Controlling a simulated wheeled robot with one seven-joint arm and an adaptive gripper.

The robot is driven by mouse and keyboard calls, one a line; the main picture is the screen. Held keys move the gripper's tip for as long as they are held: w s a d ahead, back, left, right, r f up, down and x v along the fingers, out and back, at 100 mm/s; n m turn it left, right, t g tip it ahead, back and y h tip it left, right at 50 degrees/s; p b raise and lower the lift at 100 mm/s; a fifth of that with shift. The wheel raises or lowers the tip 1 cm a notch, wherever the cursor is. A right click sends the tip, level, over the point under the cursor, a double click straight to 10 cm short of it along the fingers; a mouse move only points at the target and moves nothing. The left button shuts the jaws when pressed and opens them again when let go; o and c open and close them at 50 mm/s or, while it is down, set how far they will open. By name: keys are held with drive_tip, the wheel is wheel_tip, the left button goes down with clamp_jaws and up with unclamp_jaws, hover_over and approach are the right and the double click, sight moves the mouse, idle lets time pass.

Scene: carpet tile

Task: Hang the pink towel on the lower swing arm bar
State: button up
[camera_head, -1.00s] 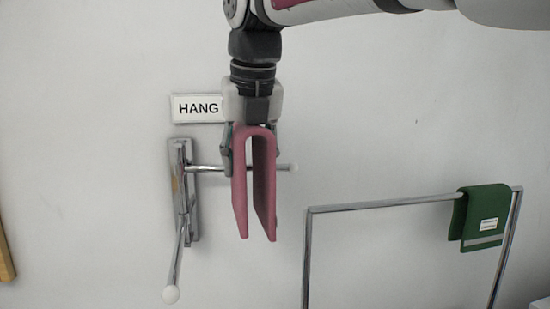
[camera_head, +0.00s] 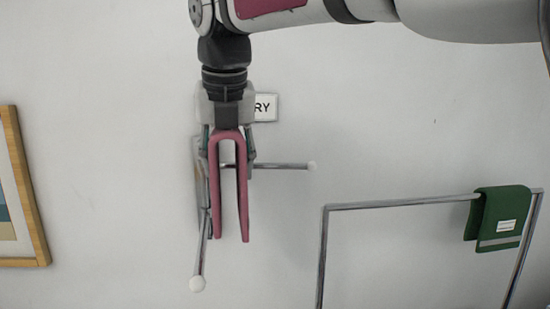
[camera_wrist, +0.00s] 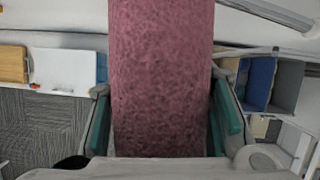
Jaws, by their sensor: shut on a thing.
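The pink towel (camera_head: 243,195) hangs as an upside-down U, its two legs pointing down, and fills the middle of the wrist view (camera_wrist: 160,80). My gripper (camera_head: 228,148) is shut on its folded top; teal finger pads flank the towel in the wrist view (camera_wrist: 163,115). The swing arm rack's wall plate (camera_head: 197,185) is partly hidden behind towel and gripper. Its upper bar (camera_head: 285,166) runs right, passing behind the towel, to a white knob. The lower swing arm bar (camera_head: 201,250) slants down to a white knob, just left of the towel's left leg. Contact cannot be told.
A chrome floor rack (camera_head: 400,203) with a green towel (camera_head: 500,220) on its right end stands at right. A wall sign (camera_head: 265,107) is half hidden behind my gripper. A wooden picture frame (camera_head: 25,190) hangs at left. The wall between is bare.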

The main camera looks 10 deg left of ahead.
drive_tip(key=shift+s+a+p, duration=0.75)
drive_tip(key=shift+s+a, duration=0.1)
drive_tip(key=shift+a, duration=1.55)
wheel_tip(320, 180, down, 18)
drive_tip(key=b, duration=1.1)
drive_tip(key=shift+f+b, duration=0.2)
drive_tip(key=shift+b, duration=0.1)
drive_tip(key=shift+a, duration=0.1)
drive_tip(key=o, duration=1.4)
